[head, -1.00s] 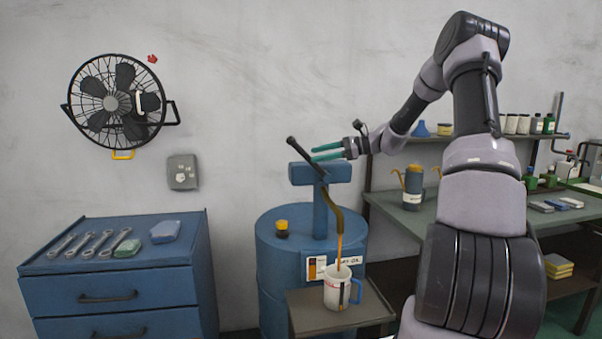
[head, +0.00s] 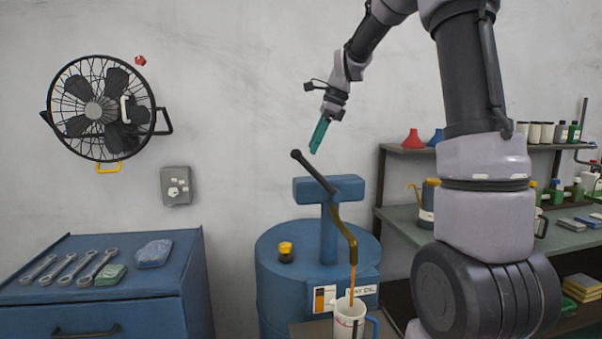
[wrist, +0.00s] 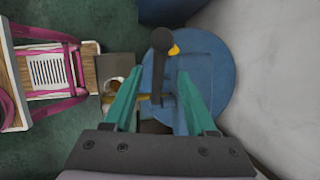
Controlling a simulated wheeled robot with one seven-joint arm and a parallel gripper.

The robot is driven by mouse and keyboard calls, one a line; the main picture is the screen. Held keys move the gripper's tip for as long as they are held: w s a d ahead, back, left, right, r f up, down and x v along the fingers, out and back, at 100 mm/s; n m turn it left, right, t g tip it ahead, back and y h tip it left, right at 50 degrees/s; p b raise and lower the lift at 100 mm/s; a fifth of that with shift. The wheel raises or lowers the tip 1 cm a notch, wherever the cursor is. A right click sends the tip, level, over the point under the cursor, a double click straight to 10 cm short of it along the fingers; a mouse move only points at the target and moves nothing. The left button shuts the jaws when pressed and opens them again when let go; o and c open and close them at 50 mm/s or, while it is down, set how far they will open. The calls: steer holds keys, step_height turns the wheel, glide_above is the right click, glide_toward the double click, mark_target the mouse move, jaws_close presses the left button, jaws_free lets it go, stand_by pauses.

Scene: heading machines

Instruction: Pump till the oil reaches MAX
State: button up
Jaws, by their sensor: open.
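The blue pump (head: 328,220) stands on a blue oil drum (head: 272,295). Its dark lever (head: 312,170) rises to the upper left, with a knob at its end. A brown spout points down, and a strand of orange-brown oil (head: 353,280) runs from it into a white measuring jug (head: 348,322) with a blue handle. The oil level and MAX mark cannot be read. My gripper (head: 317,137), with green fingers, is open and points down above the lever's knob, apart from it. In the wrist view, the lever (wrist: 158,62) shows between the open fingers.
A blue tool cabinet (head: 100,270) with wrenches stands at the left, under a wall fan (head: 100,108). A workbench (head: 400,210) with cans and bottles is at the right.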

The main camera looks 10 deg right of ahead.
mark_target(318, 176)
steer(key=x, duration=1)
steer(key=shift+f, duration=0.2)
jaws_close()
stand_by(1.1)
